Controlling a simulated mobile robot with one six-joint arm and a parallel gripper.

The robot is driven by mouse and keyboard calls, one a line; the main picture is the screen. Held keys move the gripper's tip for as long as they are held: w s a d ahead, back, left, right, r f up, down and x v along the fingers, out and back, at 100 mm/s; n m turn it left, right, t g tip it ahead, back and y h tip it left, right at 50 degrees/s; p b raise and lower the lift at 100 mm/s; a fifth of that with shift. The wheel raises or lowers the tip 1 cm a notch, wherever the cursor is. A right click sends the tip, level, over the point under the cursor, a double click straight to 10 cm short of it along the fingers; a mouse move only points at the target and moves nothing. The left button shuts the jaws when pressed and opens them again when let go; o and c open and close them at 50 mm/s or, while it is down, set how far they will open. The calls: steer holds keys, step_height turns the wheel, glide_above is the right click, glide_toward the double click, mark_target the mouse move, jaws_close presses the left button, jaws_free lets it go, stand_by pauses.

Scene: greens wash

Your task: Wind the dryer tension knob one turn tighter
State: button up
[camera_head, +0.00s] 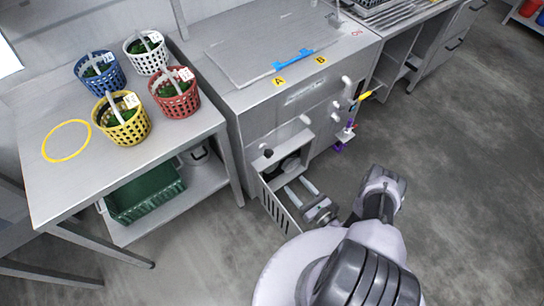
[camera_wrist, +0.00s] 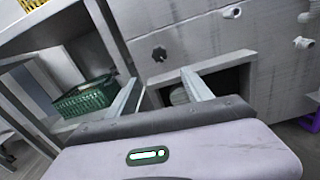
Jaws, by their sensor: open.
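A small black lobed knob (camera_wrist: 159,53) sits on the grey front panel of the steel machine (camera_wrist: 215,30), in the upper middle of the wrist view. It also shows as a dark spot in the head view (camera_head: 268,153), above an open compartment. I take it for the tension knob; no label on it is readable. My gripper (camera_wrist: 160,80) is open and empty, its two pale fingers spread below the knob in the wrist view. In the head view my gripper (camera_head: 298,188) is in front of the open compartment, apart from the knob.
A slatted door (camera_head: 280,211) hangs open beside my gripper. Pipes and a yellow-handled valve (camera_head: 361,97) stick out at the right of the machine. A table (camera_head: 55,190) with several baskets stands left, with a green crate (camera_head: 146,195) below. The right floor is clear.

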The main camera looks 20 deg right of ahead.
steer(key=n, duration=0.4)
steer(key=b, duration=0.6)
glide_toward(271, 156)
steer(key=x, duration=0.9)
steer(key=shift+w+a, duration=0.15)
steer(key=shift+a, duration=0.05)
steer(key=shift+w+a+r, duration=0.1)
steer(key=shift+w+a, duration=0.05)
steer(key=shift+w, duration=0.25)
jaws_close()
